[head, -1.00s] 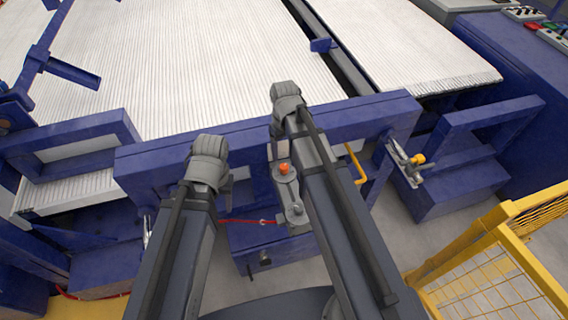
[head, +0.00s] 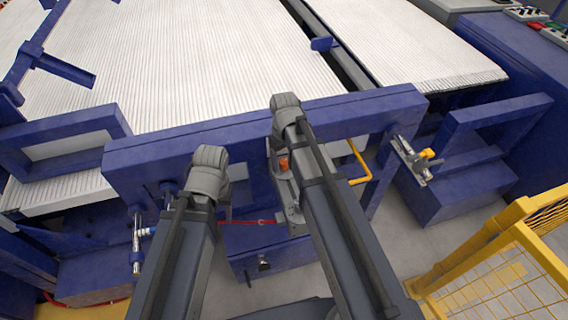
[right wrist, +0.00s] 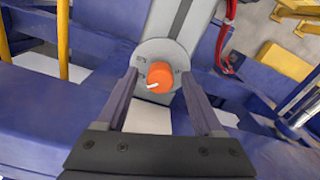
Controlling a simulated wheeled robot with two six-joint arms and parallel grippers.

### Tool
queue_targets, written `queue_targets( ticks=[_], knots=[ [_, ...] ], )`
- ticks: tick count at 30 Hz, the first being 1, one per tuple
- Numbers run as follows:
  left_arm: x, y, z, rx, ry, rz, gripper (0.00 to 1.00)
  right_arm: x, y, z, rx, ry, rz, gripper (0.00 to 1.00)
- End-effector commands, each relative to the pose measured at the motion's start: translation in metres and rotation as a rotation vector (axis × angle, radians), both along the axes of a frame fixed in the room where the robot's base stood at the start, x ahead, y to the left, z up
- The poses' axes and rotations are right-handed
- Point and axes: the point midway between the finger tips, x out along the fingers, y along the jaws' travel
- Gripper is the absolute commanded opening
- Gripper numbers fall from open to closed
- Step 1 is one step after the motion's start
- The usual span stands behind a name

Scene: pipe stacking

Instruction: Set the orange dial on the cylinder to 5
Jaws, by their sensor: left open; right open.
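The orange dial (right wrist: 160,77) sits on a round grey plate (right wrist: 147,54) at the end of the grey cylinder body (right wrist: 184,18). In the right wrist view its white pointer mark faces the lower left; the small marks around it are too small to read. My right gripper (right wrist: 160,84) is open, with one finger on each side of the dial and visible gaps between. In the head view a bit of the dial (head: 283,164) shows beside my right arm, which hides most of the cylinder. My left arm shows in the head view, but its gripper is hidden.
A blue frame (head: 390,104) crosses in front of the white ribbed conveyor (head: 210,60). A yellow bent bar (head: 358,165) stands right of the dial. A yellow-handled fitting (head: 412,158) and a yellow fence (head: 500,235) are further right. A blue-handled fitting (head: 137,245) is at left.

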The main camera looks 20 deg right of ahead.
Motion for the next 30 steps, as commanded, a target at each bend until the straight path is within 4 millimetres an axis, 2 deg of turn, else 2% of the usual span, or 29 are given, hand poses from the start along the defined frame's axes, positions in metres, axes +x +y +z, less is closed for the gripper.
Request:
queue_targets(
  ticks=[4, 22, 30],
  knots=[
    [0.0000, 0.0000, 0.0009, 0.000, 0.000, 0.000, 0.50, 0.0000, 0.0000, 0.0009, 0.000, 0.000, 0.000, 0.69],
    [0.0000, 0.0000, 0.0008, 0.000, 0.000, 0.000, 0.50, 0.0000, 0.0000, 0.0008, 0.000, 0.000, 0.000, 0.01],
    [0.0001, 0.0000, 0.0008, 0.000, 0.000, 0.000, 0.50, 0.0000, 0.0000, 0.0008, 0.000, 0.000, -0.003, 0.00]
  ],
)
